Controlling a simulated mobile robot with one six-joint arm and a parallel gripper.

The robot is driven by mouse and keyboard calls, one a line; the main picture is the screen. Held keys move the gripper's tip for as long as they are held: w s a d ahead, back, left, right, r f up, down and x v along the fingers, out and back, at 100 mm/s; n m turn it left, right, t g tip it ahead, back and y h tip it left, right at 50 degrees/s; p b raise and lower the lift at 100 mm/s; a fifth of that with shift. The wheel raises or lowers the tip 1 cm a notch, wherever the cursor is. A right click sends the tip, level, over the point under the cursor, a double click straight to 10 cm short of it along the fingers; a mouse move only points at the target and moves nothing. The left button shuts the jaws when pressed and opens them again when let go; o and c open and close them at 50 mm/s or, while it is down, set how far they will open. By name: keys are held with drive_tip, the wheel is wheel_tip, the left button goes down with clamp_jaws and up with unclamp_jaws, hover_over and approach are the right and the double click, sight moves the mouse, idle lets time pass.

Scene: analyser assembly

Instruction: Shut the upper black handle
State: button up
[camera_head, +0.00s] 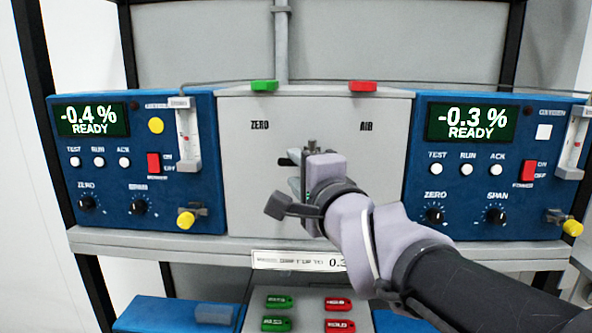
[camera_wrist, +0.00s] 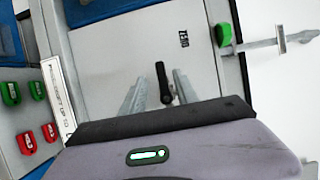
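The upper black handle (camera_head: 285,161) is on the light grey centre panel (camera_head: 240,185), below the ZERO and AIR labels. Only its left end shows in the head view, as my gripper covers the rest. In the wrist view the black handle (camera_wrist: 165,83) shows whole, lying lengthwise between my two fingers, so it is roughly horizontal on the panel. My gripper (camera_head: 301,170) is in front of the panel. In the wrist view my gripper (camera_wrist: 157,90) is open, with a finger on each side of the handle and a gap to both. I cannot tell the exact depth. No second black handle can be made out.
Green (camera_head: 263,86) and red (camera_head: 362,86) handles sit on the panel's top edge. Blue analyser units flank it, left (camera_head: 105,190) and right (camera_head: 465,205), with protruding yellow-ended fittings. A grey shelf edge (camera_head: 150,243) runs below. A lower box (camera_head: 308,312) carries several green and red handles.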

sight(290, 163)
drive_tip(key=x, duration=0.4)
drive_tip(key=shift+w+r, duration=0.1)
drive_tip(key=shift+w, duration=0.15)
drive_tip(key=shift+s, duration=0.1)
drive_tip(key=shift+c, duration=0.3)
clamp_jaws()
